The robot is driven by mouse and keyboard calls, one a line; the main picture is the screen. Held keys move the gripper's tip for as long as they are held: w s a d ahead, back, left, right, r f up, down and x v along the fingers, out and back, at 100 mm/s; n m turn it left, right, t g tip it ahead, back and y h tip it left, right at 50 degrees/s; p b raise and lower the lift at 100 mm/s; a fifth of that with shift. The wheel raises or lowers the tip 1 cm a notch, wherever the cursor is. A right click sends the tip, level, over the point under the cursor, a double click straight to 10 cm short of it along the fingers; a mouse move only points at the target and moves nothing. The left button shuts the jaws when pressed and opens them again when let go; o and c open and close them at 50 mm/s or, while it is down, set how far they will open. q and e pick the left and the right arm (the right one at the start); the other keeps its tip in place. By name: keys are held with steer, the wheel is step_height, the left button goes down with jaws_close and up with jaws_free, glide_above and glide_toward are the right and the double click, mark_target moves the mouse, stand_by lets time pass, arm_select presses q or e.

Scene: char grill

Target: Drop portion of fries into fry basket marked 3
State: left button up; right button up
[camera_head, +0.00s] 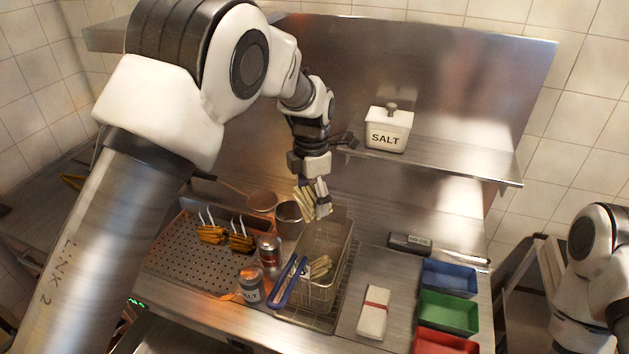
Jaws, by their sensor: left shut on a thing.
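My left gripper (318,196) is shut on a portion of pale fries (304,204), held above the far left side of the wire fry basket (338,246). The basket stands on a wire rack at the counter's middle, with a blue handle (289,282) toward the front left. Some fries (320,267) show inside the basket. I cannot make out a number 3 on it. Part of my right arm shows at the right edge, but its gripper is not in view.
A metal cup (289,217), a can (269,254) and a salt shaker (250,285) stand left of the basket. A perforated tray (182,262) holds orange-brown items. Blue (448,279), green (449,313) and red (445,342) bins line the right. A salt box (388,130) sits on the shelf.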

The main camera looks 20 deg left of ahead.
arm_select(q)
steer(key=shift+w+d+f, duration=0.15)
steer(key=shift+w+f, duration=0.35)
steer(key=shift+w, duration=0.1)
steer(key=shift+w+d+f, duration=0.15)
steer(key=shift+w+f, duration=0.3)
steer(key=shift+w, duration=0.15)
steer(key=shift+s+a+r, duration=0.1)
steer(key=shift+s, duration=0.1)
steer(key=o, duration=0.8)
steer(key=shift+s+a+r, duration=0.1)
steer(key=shift+s+r, duration=0.1)
steer(key=shift+s, duration=0.15)
steer(key=shift+o, duration=0.2)
steer(key=shift+s+r, duration=0.15)
steer(key=shift+s, duration=0.15)
steer(key=shift+w, duration=0.4)
steer(key=r, duration=0.7)
steer(key=s+r, duration=0.1)
steer(key=r, duration=0.3)
steer(key=shift+w+r, duration=0.1)
steer(key=shift+r, duration=0.2)
steer(key=shift+w+r, duration=0.15)
arm_select(e)
steer(key=shift+w+d+f, duration=0.15)
steer(key=shift+w+f, duration=0.05)
steer(key=shift+w, duration=0.5)
